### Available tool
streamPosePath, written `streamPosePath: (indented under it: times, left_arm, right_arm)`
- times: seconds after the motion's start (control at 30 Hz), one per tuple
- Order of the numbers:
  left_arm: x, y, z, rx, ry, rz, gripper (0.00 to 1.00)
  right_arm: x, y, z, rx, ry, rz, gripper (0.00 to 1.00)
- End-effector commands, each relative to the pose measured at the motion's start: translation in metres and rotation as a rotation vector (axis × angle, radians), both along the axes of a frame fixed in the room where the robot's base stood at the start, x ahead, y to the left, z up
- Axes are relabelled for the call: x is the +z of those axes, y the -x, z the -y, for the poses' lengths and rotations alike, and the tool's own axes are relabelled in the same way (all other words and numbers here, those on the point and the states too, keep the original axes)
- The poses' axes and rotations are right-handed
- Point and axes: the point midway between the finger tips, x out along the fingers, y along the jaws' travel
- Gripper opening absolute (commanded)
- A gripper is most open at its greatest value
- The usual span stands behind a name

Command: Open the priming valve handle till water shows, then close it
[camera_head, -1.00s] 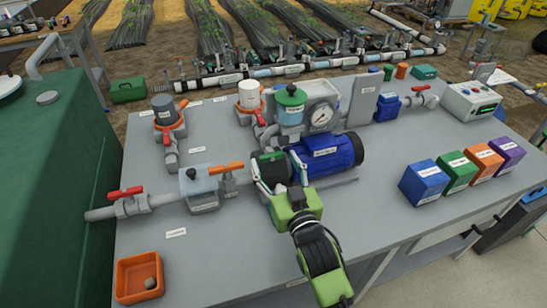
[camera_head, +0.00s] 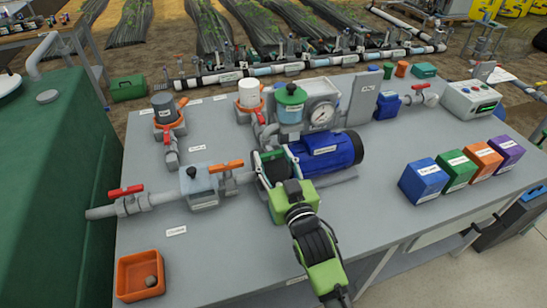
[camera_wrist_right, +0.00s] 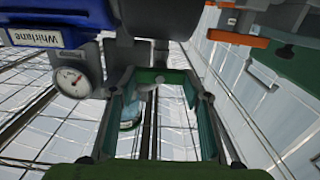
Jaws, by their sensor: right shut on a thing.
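The blue pump motor (camera_head: 327,151) with its dark pump head sits mid-bench. My right gripper (camera_head: 274,158) is at the near left end of the pump. In the wrist view its fingers (camera_wrist_right: 160,95) stand well apart on either side of a dark green part (camera_wrist_right: 165,75) at the pump head, and it is shut on that part. I cannot tell from these views whether that part is the priming valve handle. The strainer pot with a green lid (camera_head: 290,104) stands behind the pump; whether water shows in it is unclear. My left gripper is not in view.
An orange lever (camera_head: 226,167) and a red-handled valve (camera_head: 126,194) lie on the pipe to the left. A pressure gauge (camera_head: 321,115) stands behind. Coloured boxes (camera_head: 424,180) stand to the right. An orange tray (camera_head: 140,276) is at the front left.

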Motion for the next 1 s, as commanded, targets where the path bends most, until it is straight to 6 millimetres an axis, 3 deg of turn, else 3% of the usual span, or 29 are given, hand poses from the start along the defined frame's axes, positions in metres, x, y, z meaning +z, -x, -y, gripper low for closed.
streamPosePath:
  times: [0.27,1.0]
  left_arm:
    - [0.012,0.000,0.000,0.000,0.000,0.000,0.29]
    - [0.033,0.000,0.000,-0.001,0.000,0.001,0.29]
  right_arm:
    - [0.002,0.000,-0.001,0.001,0.148,0.047,0.23]
    - [-0.001,0.001,-0.003,0.001,0.810,0.263,0.23]
